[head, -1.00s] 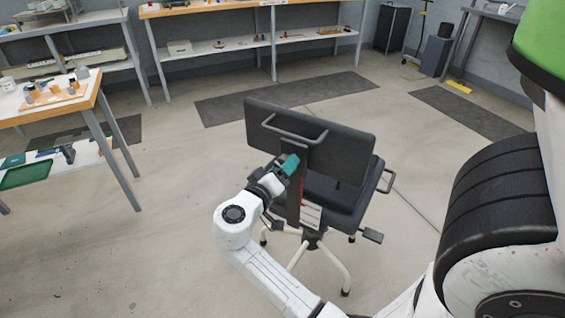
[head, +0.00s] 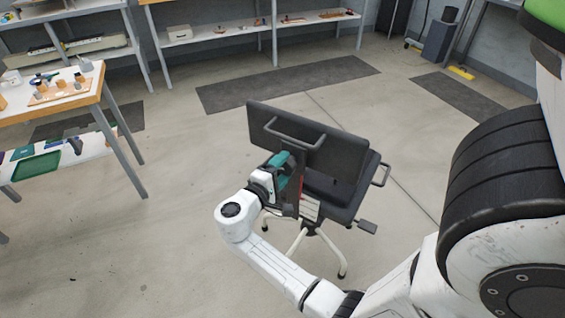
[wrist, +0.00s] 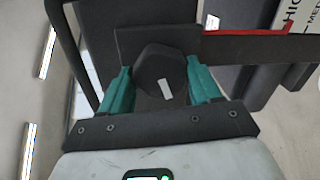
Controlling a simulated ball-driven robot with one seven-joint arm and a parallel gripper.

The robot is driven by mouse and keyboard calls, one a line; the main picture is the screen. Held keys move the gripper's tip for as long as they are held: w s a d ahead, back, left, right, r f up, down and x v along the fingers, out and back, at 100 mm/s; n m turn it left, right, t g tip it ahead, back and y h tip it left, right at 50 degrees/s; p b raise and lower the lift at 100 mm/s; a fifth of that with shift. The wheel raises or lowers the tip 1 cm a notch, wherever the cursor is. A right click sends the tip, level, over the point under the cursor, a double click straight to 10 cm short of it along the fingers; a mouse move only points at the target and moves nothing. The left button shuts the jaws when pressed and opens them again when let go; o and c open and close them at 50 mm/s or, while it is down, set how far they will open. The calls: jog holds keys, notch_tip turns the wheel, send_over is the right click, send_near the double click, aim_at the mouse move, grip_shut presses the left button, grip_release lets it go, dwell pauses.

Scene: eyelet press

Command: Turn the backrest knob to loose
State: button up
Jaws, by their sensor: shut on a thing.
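The black backrest knob (wrist: 160,72) is in the middle of the wrist view, on a dark plate at the chair's back post. It carries a white mark (wrist: 166,89), slightly tilted. My gripper (wrist: 160,85) has its teal fingers on either side of the knob and is shut on it. In the head view my gripper (head: 284,168) is at the post behind the backrest (head: 340,145) and hides the knob. No loose or tight marking is readable.
The chair's seat (head: 350,205) and footrest pedal (head: 366,227) lie to the right, over white legs (head: 341,262). A wooden-edged table (head: 95,98) stands at left. A label plate with red edging (wrist: 292,18) is beside the knob. Floor around the chair is clear.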

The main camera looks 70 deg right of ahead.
jog(key=shift+w+n+p, duration=0.1)
jog(key=shift+n+p, duration=0.55)
jog(key=shift+n, duration=0.35)
jog(key=o, duration=1.1)
jog(key=shift+c, duration=0.2)
jog(key=shift+a, duration=0.1)
jog(key=b+v, duration=0.1)
jog(key=v, duration=0.9)
jog(key=shift+a, duration=0.3)
jog(key=shift+w, duration=0.15)
